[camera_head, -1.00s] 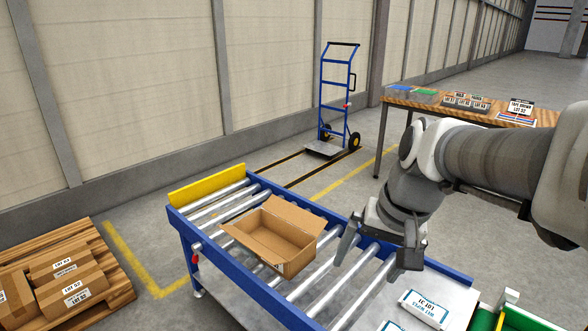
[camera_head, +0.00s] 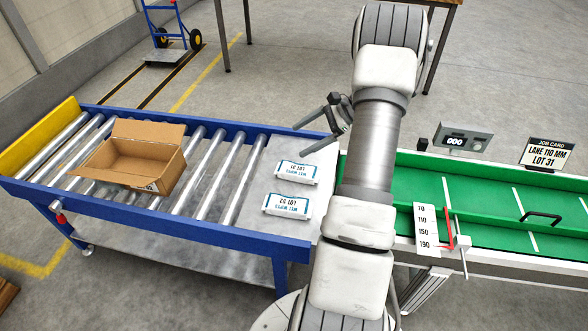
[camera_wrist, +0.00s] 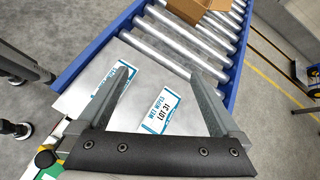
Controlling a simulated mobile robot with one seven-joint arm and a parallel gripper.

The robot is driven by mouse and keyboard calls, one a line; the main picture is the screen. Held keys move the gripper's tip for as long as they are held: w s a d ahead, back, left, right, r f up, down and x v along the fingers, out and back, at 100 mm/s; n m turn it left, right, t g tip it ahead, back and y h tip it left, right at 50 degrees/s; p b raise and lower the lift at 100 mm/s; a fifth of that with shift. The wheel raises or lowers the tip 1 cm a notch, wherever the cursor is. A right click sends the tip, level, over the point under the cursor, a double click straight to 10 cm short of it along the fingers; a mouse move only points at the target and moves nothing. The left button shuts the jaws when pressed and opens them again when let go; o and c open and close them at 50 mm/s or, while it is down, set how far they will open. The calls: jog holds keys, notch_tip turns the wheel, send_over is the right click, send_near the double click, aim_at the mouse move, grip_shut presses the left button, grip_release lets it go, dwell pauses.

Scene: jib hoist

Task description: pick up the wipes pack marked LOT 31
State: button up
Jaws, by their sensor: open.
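The wipes pack marked LOT 31 (camera_head: 296,171) is white with blue print and lies flat on the grey metal plate at the conveyor's end. In the wrist view the LOT 31 pack (camera_wrist: 160,110) shows between my fingers, its lower end hidden by the gripper. A second wipes pack (camera_head: 288,205), which seems to read LOT 32, lies nearer in the head view. In the wrist view this second pack (camera_wrist: 108,85) is partly behind the left finger. My gripper (camera_head: 302,138) is open and empty, above the plate's far side; its fingertips show in the wrist view (camera_wrist: 162,77).
An open cardboard box (camera_head: 140,160) stands on the rollers to the left. A green belt (camera_head: 400,185) with a gauge (camera_head: 427,229) and a lane guide is on the right. A job card (camera_head: 546,154) reads LANE 110 MM, LOT 31. A hand truck (camera_head: 165,25) stands behind.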

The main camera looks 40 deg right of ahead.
jog(key=s+d+f+m+t, duration=0.5)
jog(key=d+f+m, duration=0.2)
jog(key=d+f, duration=0.4)
jog(key=b, duration=0.3)
send_near(286, 166)
jog(key=shift+w+a+f, duration=0.2)
jog(key=shift+w+a, duration=0.4)
jog(key=shift+a, duration=0.1)
jog(key=shift+d+b+x, duration=0.2)
jog(key=shift+b+x, duration=0.85)
jog(key=shift+x, duration=2.05)
jog(key=c, duration=1.3)
